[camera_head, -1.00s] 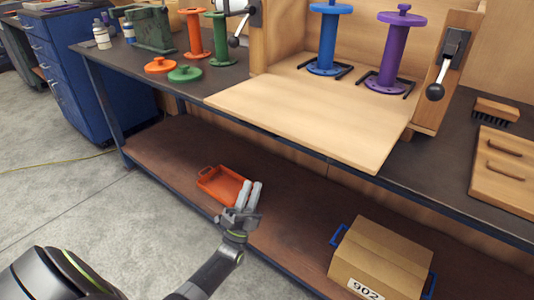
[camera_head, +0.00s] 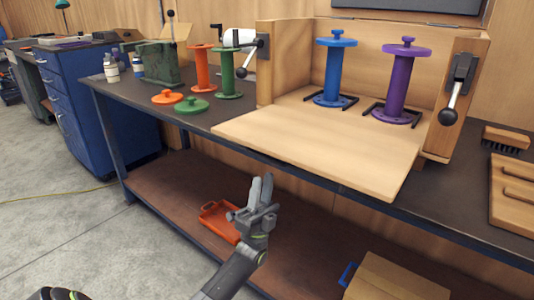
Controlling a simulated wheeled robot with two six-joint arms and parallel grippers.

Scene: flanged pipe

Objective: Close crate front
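The wooden crate (camera_head: 290,92) stands on the dark workbench. Its front panel (camera_head: 320,143) lies folded down flat, reaching past the bench's front edge. A blue flanged pipe (camera_head: 334,68) and a purple flanged pipe (camera_head: 398,83) stand upright inside on black brackets. Lever latches with black knobs sit on the left side wall (camera_head: 254,56) and right side wall (camera_head: 456,90). My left gripper (camera_head: 261,190) is below and in front of the panel, apart from it, fingers pointing up with a narrow gap and nothing visible between them. My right gripper is not in view.
An orange tray (camera_head: 218,221) and a cardboard box (camera_head: 395,280) are on the lower shelf. Orange (camera_head: 202,70) and green (camera_head: 227,73) flanged pipes, with loose lids, stand left of the crate. A brush (camera_head: 506,139) and a wooden panel with handles (camera_head: 512,190) lie at the right.

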